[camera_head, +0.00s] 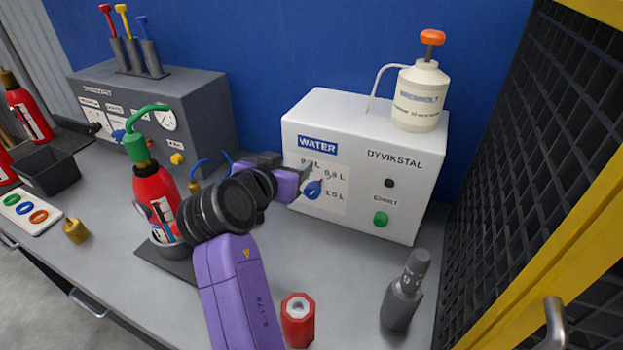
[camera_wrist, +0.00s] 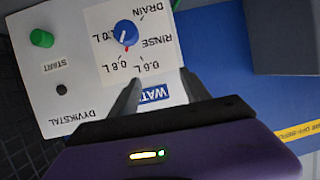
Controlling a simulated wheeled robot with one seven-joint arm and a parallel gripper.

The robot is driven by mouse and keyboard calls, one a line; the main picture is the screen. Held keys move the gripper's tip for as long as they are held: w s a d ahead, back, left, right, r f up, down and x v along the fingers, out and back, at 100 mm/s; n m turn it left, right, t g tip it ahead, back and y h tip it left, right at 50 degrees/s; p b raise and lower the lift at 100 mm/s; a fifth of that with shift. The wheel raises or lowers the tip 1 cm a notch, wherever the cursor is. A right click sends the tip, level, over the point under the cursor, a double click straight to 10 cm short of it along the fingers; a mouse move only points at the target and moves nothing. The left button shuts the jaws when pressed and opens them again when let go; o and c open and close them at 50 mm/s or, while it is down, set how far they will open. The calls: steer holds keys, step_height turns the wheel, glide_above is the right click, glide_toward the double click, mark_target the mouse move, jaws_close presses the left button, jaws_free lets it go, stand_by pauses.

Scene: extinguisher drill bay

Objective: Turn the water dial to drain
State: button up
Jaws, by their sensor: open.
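The blue water dial (camera_head: 313,189) is on the front of the white WATER box (camera_head: 400,190). In the wrist view the dial (camera_wrist: 125,32) shows in full, with a red pointer tip directed toward the 0.6 L and 0.8 L side, away from the DRAIN label (camera_wrist: 146,10). My gripper (camera_head: 303,178) is in front of the panel, just left of the dial in the head view, and partly covers the labels. In the wrist view its fingers (camera_wrist: 160,80) are apart and empty, short of the dial; I see no contact.
A green start button (camera_head: 381,219) is on the same panel. A cream bottle (camera_head: 420,97) stands on the box. A red extinguisher (camera_head: 157,190) is left of my arm. A red cap (camera_head: 298,318) and a grey cylinder (camera_head: 403,290) stand in front. A mesh cage is at right.

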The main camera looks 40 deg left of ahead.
mark_target(312, 194)
steer(key=s+d+f+m+y+p, duration=0.3)
steer(key=d+f+m, duration=0.4)
steer(key=shift+x, duration=3.8)
steer(key=shift+s+a, duration=0.1)
steer(key=shift+a, duration=0.05)
jaws_close()
